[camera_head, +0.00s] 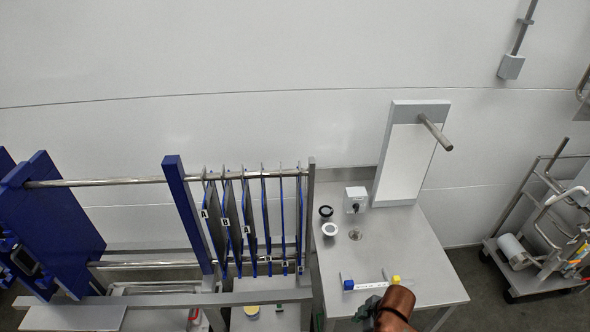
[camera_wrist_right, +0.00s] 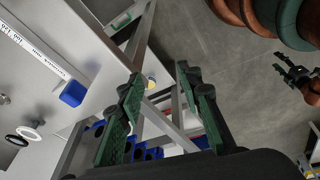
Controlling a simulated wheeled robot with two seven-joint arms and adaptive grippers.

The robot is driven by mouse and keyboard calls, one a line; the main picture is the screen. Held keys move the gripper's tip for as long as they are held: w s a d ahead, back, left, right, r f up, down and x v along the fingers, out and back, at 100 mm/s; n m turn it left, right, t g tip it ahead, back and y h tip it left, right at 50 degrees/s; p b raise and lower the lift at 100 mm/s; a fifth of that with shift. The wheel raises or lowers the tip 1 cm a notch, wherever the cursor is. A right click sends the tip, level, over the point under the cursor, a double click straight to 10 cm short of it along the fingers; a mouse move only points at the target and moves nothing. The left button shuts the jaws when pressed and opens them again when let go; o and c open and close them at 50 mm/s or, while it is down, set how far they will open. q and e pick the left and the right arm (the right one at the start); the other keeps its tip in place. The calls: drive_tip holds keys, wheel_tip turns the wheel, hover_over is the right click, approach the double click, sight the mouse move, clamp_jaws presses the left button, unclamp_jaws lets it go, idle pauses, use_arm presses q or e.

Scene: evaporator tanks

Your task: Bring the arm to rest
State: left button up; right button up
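My right arm shows copper-coloured at the lower edge of the head view, over the front of the steel table (camera_head: 425,255). Its green right gripper (camera_head: 368,308) is partly visible there, just below a white strip with blue and yellow ends (camera_head: 372,284). In the right wrist view the right gripper (camera_wrist_right: 158,76) has its two green fingers apart with nothing held between them. My left gripper (camera_wrist_right: 279,62) shows small at the right of that view, over the floor, its fingers seemingly apart and empty. It is outside the head view.
The plate rack (camera_head: 312,230) with blue-edged plates stands left of the table. A tilted white panel (camera_head: 408,160) with a protruding rod, a grey box (camera_head: 356,198) and black and white rings (camera_head: 329,229) are on the table. A cart (camera_head: 540,275) stands at right, with floor between.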

drive_tip(key=s+d+f+m+t+h, duration=0.2)
drive_tip(key=s+d+f+m+h, duration=0.15)
drive_tip(key=s+d+m, duration=1.3)
wheel_tip(320, 180, down, 32)
drive_tip(key=s+a+r+n+g+b, duration=0.1)
drive_tip(key=s+a+n+b, duration=0.1)
drive_tip(key=b, duration=0.1)
drive_tip(key=s+f+g+b, duration=0.1)
drive_tip(key=s+f+b, duration=0.2)
drive_tip(key=s+f, duration=1.7)
wheel_tip(320, 180, down, 4)
drive_tip(key=shift+a+g+y+b, duration=0.15)
drive_tip(key=shift+g+y+b, duration=0.2)
drive_tip(key=shift+g+b, duration=0.05)
drive_tip(key=shift+w+n, duration=0.1)
drive_tip(key=shift+n, duration=0.15)
